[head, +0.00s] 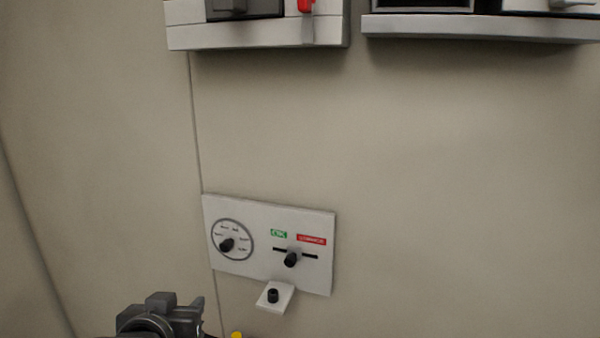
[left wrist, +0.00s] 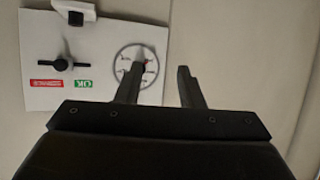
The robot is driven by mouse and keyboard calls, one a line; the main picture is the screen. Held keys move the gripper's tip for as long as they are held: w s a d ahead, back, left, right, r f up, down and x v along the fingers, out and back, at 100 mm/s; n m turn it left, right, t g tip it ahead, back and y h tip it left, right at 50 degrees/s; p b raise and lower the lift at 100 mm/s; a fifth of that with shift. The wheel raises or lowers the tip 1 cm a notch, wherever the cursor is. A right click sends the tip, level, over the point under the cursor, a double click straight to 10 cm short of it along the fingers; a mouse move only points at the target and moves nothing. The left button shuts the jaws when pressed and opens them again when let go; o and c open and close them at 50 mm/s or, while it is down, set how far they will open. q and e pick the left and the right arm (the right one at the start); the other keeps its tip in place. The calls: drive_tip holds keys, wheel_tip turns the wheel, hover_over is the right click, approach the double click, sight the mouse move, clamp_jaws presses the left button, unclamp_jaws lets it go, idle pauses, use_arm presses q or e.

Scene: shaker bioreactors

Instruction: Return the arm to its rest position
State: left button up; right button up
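My left gripper (head: 200,318) is at the bottom left of the head view, below and left of a white control panel on the wall. In the left wrist view its two fingers (left wrist: 158,88) stand apart with nothing between them, so it is open. The panel (head: 222,208) carries a round dial with a black knob (head: 227,245) and a slider with a black knob (head: 291,259) under green OK and red labels. In the left wrist view the panel (left wrist: 100,40) appears upside down, and one finger overlaps the dial's edge. My right gripper is in neither view.
A small white bracket with a black knob (head: 273,296) sticks out below the panel. A yellow object (head: 237,335) shows at the bottom edge. Two white-edged units, left (head: 255,36) and right (head: 480,27), are at the top. The wall between is bare.

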use_arm(q)
drive_tip(key=s+a+f+g+y, duration=0.1)
drive_tip(key=s+a+f+g, duration=0.2)
drive_tip(key=s+f, duration=0.45)
drive_tip(key=s+a+f+g, duration=0.2)
drive_tip(key=s+a+f, duration=0.2)
drive_tip(key=f, duration=0.7)
drive_tip(key=s+a+f+g, duration=0.2)
drive_tip(key=s+f, duration=0.3)
drive_tip(key=s, duration=0.3)
drive_tip(key=s+a+f+g, duration=0.2)
drive_tip(key=s+f, duration=0.2)
drive_tip(key=s, duration=0.4)
wheel_tip(320, 180, down, 25)
drive_tip(key=a+g, duration=0.1)
drive_tip(key=g, duration=0.1)
drive_tip(key=s+d+f, duration=0.1)
drive_tip(key=s+f, duration=1.3)
drive_tip(key=f, duration=0.2)
drive_tip(key=shift+s+g, duration=0.35)
drive_tip(key=shift+g, duration=0.05)
